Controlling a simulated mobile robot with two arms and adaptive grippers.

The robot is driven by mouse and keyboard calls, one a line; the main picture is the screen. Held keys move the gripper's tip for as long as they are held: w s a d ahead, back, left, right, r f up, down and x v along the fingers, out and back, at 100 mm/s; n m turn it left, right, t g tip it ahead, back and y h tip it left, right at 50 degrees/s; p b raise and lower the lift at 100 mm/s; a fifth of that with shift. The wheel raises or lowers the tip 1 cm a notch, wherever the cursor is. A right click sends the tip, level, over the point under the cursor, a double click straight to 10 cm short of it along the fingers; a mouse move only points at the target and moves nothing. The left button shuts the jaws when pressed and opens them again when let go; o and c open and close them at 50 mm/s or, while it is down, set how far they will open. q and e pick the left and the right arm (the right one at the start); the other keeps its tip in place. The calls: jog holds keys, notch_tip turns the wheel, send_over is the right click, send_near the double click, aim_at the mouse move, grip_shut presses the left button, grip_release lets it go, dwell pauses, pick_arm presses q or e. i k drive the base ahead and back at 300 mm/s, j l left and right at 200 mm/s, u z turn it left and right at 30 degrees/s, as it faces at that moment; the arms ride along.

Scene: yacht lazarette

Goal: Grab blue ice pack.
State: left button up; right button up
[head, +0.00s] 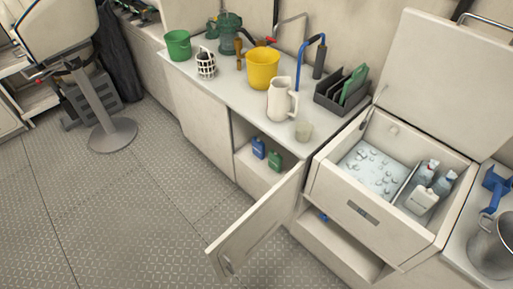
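I cannot make out for certain which thing is the blue ice pack. A small blue container (258,148) stands in the open cupboard, beside a similar green one (275,160). A small blue object (323,217) shows in the open space under the cool box, mostly hidden. The cool box (341,205) has its lid raised; loose ice (373,165) lies in its left compartment. Bottles (428,171) and a white flat-sided container (421,200) are in its right compartment. Neither of my grippers is in view.
The open cupboard door (258,225) juts into the floor space. A metal pot (492,247) stands at right. The patterned floor (130,215) is clear.

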aim_at(259, 146)
jog(key=j+z, duration=0.1)
jog(key=z, duration=0.3)
jog(key=i+j+z, duration=0.1)
jog(key=z, duration=0.3)
jog(key=j+z, duration=0.2)
jog(key=z, duration=0.2)
jog(key=j+z, duration=0.15)
jog(key=j, duration=0.35)
jog(key=j+z, duration=0.2)
jog(key=j, duration=0.3)
jog(key=k+j+z, duration=0.15)
jog(key=j, duration=0.3)
jog(key=j+z, duration=0.15)
jog(key=j, duration=0.35)
jog(key=k+j+z, duration=0.15)
jog(key=j, duration=0.3)
